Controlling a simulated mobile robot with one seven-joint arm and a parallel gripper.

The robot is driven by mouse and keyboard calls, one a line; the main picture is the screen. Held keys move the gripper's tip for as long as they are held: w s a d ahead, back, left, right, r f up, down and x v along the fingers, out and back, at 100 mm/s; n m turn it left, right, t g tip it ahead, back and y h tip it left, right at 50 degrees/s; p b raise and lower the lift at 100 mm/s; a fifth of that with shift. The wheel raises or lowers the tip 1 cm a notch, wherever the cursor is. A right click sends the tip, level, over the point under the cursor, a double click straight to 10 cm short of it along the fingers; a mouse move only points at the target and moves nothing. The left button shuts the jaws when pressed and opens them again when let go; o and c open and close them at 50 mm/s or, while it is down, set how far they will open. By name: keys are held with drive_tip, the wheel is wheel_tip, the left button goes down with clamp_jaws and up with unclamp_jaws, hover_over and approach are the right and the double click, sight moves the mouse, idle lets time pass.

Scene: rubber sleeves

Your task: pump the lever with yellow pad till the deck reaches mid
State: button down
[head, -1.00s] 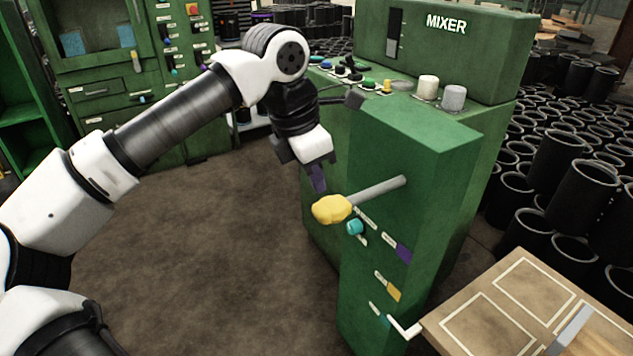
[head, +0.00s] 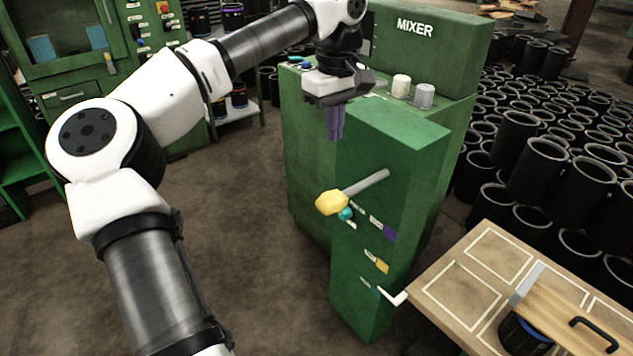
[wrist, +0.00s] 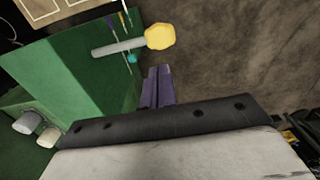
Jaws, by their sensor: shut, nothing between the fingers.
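The lever is a grey rod (head: 367,183) with a lumpy yellow pad (head: 331,203), sticking out of a green cabinet (head: 385,150). The pad also shows in the wrist view (wrist: 160,37). My gripper (head: 334,136) has its purple fingers shut and empty, pointing down above the pad and apart from it. In the wrist view the fingers (wrist: 159,72) lie together just short of the pad. The deck (head: 445,282) is a wooden top with white outlines at the lower right. A white pointer (head: 398,298) at its edge sits by the lowest, teal mark.
A purple mark (head: 390,233) and a yellow mark (head: 382,268) lie above the teal one; their labels are unreadable. A teal knob (head: 346,213) sits just below the pad. The MIXER machine (head: 430,50) stands behind. Black sleeves (head: 540,160) crowd the right. Floor left of the cabinet is clear.

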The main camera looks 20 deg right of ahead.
sight(332, 197)
idle(0.3)
wheel_tip(332, 197, down, 14)
drive_tip(key=shift+f+p, duration=0.1)
drive_tip(key=shift+p, duration=0.9)
drive_tip(key=shift+a+f+h+b, duration=0.1)
drive_tip(key=shift+f+h+b, duration=0.2)
drive_tip(key=shift+f+b, duration=0.45)
wheel_tip(332, 197, down, 7)
drive_tip(key=h+b, duration=0.1)
drive_tip(key=b, duration=0.4)
drive_tip(key=t+h+b, duration=0.1)
drive_tip(key=h+b, duration=0.1)
drive_tip(key=b, duration=0.4)
drive_tip(key=shift+a+r+t+h, duration=0.1)
drive_tip(key=shift+r+t+h, duration=0.1)
drive_tip(key=shift+t+h, duration=0.1)
drive_tip(key=shift+d+f+t+h+b, duration=0.15)
drive_tip(key=shift+f+h+b, duration=0.4)
drive_tip(key=shift+b, duration=0.75)
drive_tip(key=shift+d+f+t+h+b, duration=0.15)
drive_tip(key=shift+f+h+b, duration=0.4)
drive_tip(key=shift+b, duration=0.75)
drive_tip(key=shift+f, duration=0.15)
drive_tip(key=shift+d, duration=0.1)
